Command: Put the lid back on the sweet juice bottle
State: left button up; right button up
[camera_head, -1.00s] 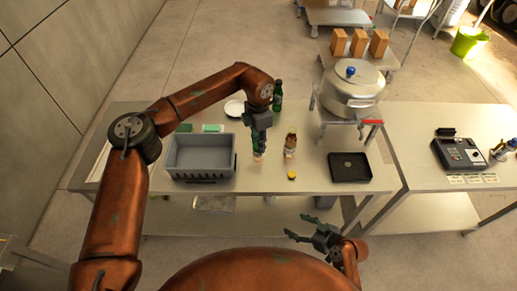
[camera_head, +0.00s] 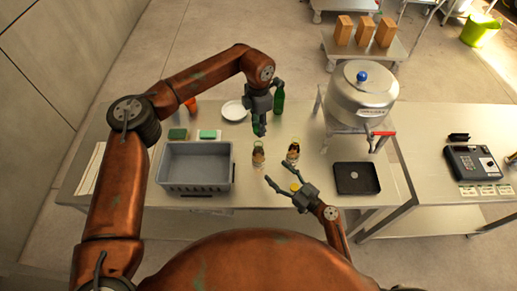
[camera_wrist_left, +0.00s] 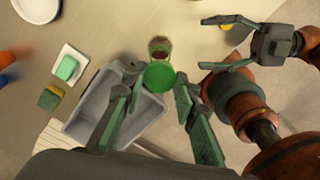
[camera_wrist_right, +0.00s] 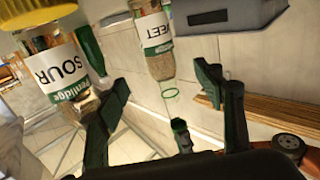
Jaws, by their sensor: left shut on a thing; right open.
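The sweet juice bottle (camera_head: 258,158) stands upright and open on the table; its SWEET label also shows, upside down, in the right wrist view (camera_wrist_right: 156,35). My left gripper (camera_head: 260,132) is shut on the green lid (camera_wrist_left: 159,74). My right gripper (camera_head: 282,173) is open and empty, low in front of the bottles. The sour juice bottle (camera_head: 293,152) stands to the right, open.
A yellow lid (camera_head: 295,186) lies beside my right gripper. A grey crate (camera_head: 163,186) is left of the bottles, and a black tray (camera_head: 357,179) is to the right. A green bottle (camera_head: 279,101) and a white plate (camera_head: 234,111) stand behind. A large pot (camera_head: 362,100) is at back right.

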aim_at(258, 154)
jog(key=x, duration=1.2)
dwell(0.3)
jog(key=shift+w, duration=0.1)
jog(key=shift+d, duration=0.1)
grip_shut()
dwell(0.6)
